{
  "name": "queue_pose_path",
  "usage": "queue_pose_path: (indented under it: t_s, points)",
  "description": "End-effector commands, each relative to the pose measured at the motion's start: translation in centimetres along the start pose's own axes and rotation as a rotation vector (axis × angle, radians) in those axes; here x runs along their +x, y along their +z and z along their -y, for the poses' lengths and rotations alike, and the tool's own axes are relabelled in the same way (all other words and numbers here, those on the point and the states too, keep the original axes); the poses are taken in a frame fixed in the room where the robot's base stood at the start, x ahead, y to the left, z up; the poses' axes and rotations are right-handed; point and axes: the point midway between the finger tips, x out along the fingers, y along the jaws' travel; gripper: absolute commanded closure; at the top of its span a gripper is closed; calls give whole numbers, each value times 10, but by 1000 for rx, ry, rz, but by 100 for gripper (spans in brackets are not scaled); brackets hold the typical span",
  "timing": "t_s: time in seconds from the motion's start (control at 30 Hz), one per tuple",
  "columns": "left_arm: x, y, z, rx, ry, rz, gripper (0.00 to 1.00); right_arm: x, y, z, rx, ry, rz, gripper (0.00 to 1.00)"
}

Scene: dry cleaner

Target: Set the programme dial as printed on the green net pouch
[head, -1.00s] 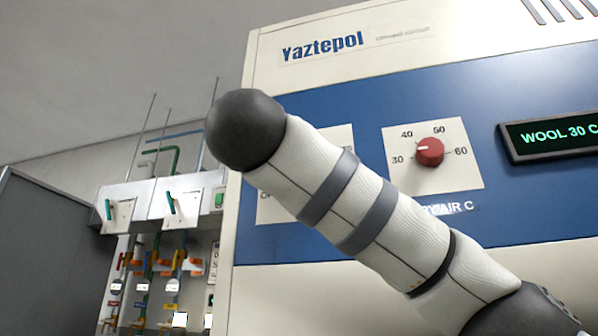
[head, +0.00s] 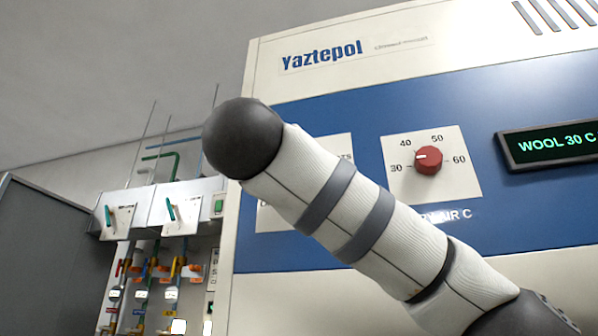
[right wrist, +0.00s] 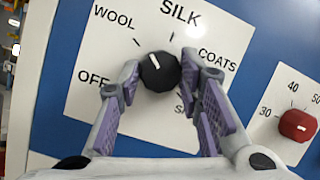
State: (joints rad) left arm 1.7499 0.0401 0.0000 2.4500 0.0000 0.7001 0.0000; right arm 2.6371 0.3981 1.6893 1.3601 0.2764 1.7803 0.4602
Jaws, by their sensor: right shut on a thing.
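The black programme dial (right wrist: 160,72) sits on a white plate with the words OFF, WOOL, SILK, COATS and one partly hidden. Its white mark points up and left, between the WOOL and SILK ticks, nearer WOOL. My right gripper (right wrist: 160,80) is shut on this dial, a finger at each side. In the head view my right arm covers the dial and gripper. The display (head: 555,145) reads WOOL 30 C. The green net pouch and my left gripper show in neither view.
The blue panel is flat around both. Pipes and white valve boxes (head: 175,208) stand left of the machine, beside a grey panel (head: 50,260).

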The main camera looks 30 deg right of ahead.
Motion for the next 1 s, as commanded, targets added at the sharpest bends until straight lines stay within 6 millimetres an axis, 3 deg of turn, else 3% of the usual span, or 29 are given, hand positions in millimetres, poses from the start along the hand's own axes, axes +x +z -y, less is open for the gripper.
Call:
queue_pose_path:
  t_s: [0.27, 1.0]
  points:
    - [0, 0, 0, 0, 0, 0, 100, 1, 0, 1, 71, -30, -7, 95]
    - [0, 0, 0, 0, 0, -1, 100, 2, 2, -2, 508, -193, -45, 95]
